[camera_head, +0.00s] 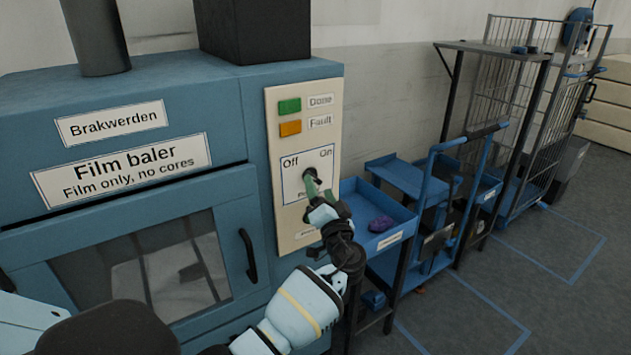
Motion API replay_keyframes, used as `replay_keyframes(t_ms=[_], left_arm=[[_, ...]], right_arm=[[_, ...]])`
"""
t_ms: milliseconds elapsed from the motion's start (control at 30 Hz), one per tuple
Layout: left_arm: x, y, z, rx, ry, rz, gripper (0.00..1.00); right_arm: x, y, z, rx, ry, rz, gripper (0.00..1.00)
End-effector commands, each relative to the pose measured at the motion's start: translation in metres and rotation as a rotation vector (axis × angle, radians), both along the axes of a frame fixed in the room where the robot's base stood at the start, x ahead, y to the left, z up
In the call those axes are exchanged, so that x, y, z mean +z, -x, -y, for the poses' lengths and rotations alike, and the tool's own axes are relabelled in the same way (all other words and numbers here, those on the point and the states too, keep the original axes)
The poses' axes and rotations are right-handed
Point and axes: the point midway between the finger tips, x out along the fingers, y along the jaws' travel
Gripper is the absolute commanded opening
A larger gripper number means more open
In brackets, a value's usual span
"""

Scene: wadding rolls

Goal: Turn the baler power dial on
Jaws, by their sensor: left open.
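The film baler (233,90) is a blue machine on the left, with a beige control panel (274,150) on its front right. The power dial (308,174) sits on a white plate marked Off at left and On at right. My left gripper (313,190) is open, with its fingertips at the dial from below. The fingers and wrist hide the lower part of the dial and plate. I cannot tell which way the dial points, nor whether the fingers touch it. My right gripper is not in view.
A green Done light (289,106) and an orange Fault light (290,128) are above the dial. A black door handle (248,256) juts out left of my arm. A blue tray (357,200) with a purple item (381,224), a blue cart (428,200) and a wire cage (520,110) stand right.

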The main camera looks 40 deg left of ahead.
Motion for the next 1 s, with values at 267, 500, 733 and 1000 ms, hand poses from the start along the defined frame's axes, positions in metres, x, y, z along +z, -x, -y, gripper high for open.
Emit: replay_keyframes(t_ms=[267,500,733,1000], left_arm=[[0.009,-0.018,-0.023,0.000,-0.001,-0.001,0.65],[0.009,-0.021,-0.026,-0.001,0.000,-0.001,0.65],[0.009,-0.021,-0.026,-0.001,0.000,-0.001,0.51],[0.009,-0.021,-0.026,0.000,0.000,-0.001,0.21]], right_arm=[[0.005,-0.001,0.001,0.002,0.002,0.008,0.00],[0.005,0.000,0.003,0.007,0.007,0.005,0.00],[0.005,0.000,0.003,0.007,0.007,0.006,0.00],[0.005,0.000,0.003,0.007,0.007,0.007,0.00]])
